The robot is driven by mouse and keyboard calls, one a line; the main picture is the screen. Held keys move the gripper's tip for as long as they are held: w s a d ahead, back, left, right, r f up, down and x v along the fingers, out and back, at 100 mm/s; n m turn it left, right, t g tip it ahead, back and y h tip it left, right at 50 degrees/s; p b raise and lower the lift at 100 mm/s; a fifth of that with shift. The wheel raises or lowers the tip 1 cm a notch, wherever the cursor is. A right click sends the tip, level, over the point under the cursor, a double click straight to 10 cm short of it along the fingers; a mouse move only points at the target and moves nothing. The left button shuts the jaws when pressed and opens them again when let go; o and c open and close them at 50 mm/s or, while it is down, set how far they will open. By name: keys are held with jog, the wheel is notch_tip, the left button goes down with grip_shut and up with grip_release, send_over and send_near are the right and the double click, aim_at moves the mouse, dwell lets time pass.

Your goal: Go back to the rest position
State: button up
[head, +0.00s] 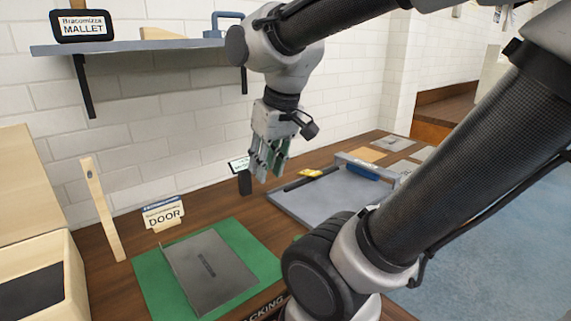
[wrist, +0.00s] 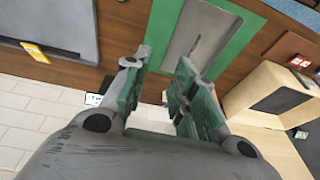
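My gripper (head: 267,172) hangs from my raised arm, fingers down, above the bench between the green mat and the grey board. In the wrist view its two green-padded fingers (wrist: 158,85) stand apart with nothing between them. The gripper is clear of the bench and touches nothing that I can see.
A grey door panel (head: 208,270) lies on a green mat (head: 150,272), beside a DOOR sign (head: 164,215). A grey board (head: 320,205) with tools lies right. A wooden strip (head: 102,208) leans at the wall. A shelf (head: 140,46) with a MALLET sign (head: 82,26) hangs above.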

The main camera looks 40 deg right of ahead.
jog(key=shift+t, duration=0.5)
jog(key=s, duration=0.1)
jog(key=s+d, duration=0.2)
jog(key=shift+s+d+r, duration=0.2)
jog(key=shift+s+r, duration=0.05)
jog(key=shift+s, duration=0.05)
dwell(0.6)
